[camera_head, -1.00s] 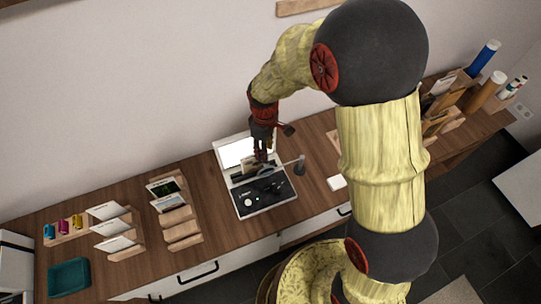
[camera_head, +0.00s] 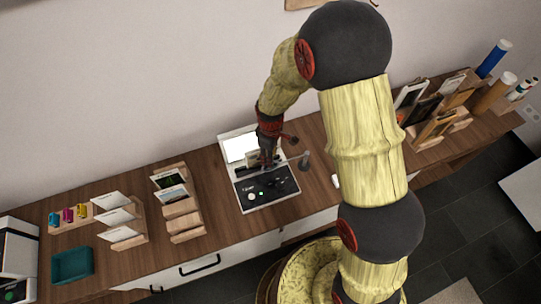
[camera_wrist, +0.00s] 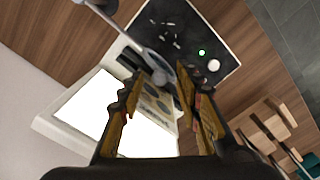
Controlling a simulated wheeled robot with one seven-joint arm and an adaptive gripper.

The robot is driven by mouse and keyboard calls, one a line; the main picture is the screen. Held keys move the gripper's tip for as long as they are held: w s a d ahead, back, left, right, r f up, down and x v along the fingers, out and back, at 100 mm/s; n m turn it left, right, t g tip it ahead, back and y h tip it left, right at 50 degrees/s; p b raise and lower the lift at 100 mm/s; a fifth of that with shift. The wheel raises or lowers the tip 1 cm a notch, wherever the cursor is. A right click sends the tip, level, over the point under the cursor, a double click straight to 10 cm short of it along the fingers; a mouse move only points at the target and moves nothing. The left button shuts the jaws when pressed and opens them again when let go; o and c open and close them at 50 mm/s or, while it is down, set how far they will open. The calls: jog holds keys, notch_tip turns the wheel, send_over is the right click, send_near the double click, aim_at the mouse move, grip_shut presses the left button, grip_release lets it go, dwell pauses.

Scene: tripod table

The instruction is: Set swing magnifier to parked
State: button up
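The swing magnifier has a grey post (camera_head: 304,160) at the right side of a black-topped device (camera_head: 267,190) on the wooden counter. In the wrist view its thin grey arm (camera_wrist: 130,40) runs from the post at the upper left to a rounded end near my fingertips. My gripper (camera_wrist: 157,80) points down over the rear of the device, fingers apart. The rounded end shows between or just beyond the tips; I cannot tell if they touch it. In the head view my gripper (camera_head: 268,165) hides most of the magnifier arm.
A bright white panel (camera_head: 240,147) stands at the device's back, close to my fingers. Wooden card racks (camera_head: 180,212) and a teal tray (camera_head: 72,265) are left. Organisers and rolled tubes fill the right end. The counter right of the post is partly hidden by my arm.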

jog(key=shift+c, duration=0.5)
jog(key=c, duration=0.7)
grip_shut()
